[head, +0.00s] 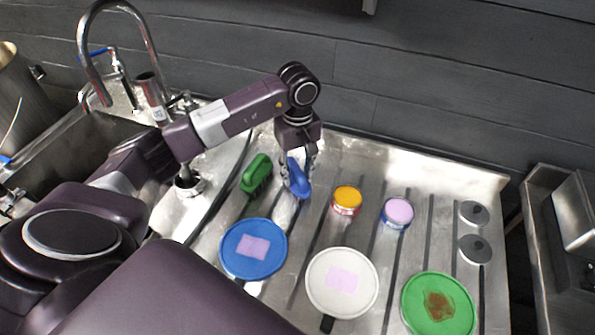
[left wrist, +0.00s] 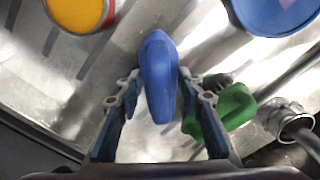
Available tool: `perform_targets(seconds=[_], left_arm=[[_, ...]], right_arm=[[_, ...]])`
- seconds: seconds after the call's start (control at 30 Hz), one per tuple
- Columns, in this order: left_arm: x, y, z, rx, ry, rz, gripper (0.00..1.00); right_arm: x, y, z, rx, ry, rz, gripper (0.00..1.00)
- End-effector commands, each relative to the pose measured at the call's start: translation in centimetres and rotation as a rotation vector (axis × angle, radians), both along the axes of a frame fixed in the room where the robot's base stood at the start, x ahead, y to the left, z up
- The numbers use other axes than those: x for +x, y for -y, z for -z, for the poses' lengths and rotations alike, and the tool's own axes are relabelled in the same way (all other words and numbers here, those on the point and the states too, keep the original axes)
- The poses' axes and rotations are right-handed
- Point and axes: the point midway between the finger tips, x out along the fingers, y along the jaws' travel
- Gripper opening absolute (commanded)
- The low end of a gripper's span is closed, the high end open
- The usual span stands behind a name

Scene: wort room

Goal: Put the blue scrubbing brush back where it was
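The blue scrubbing brush (head: 299,180) is over the ribbed metal drainboard, between the green brush and the yellow-topped tin. My left gripper (head: 298,172) points down at it from above. In the left wrist view the blue brush (left wrist: 159,78) lies between the two fingertips (left wrist: 159,77), which close in on both its sides, so the gripper looks shut on it. It looks larger than the green brush there, as if raised a little; any gap to the board is hidden. Its underside is hidden too. My right gripper is not in view.
A green brush (head: 257,174) lies close on the left. A yellow-topped tin (head: 347,200) and a pink-topped tin (head: 398,211) stand right. Blue (head: 232,263), white (head: 316,283) and green (head: 411,312) round lids are in front. A sink with a tap (head: 150,45) is left.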

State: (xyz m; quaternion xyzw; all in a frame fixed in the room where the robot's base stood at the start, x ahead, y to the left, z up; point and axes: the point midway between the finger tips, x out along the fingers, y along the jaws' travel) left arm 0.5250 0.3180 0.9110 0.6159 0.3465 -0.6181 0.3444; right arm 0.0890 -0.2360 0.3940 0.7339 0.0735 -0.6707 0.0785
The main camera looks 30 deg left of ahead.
Motion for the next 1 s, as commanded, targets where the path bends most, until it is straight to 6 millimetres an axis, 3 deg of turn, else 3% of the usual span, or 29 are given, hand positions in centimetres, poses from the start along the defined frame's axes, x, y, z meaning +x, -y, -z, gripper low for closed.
perform_targets(seconds=[0.57,0.77,1.0], left_arm=[[0.1,0.0,-10.5,0.001,0.004,-0.001,0.35],[0.1,0.0,-11.9,0.0,0.001,0.0,0.35],[0.1,0.0,-12.1,0.0,0.0,-0.001,0.35]], right_arm=[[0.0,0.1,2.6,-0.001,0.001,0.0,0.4],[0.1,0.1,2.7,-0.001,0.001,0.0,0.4],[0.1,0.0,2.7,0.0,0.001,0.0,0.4]])
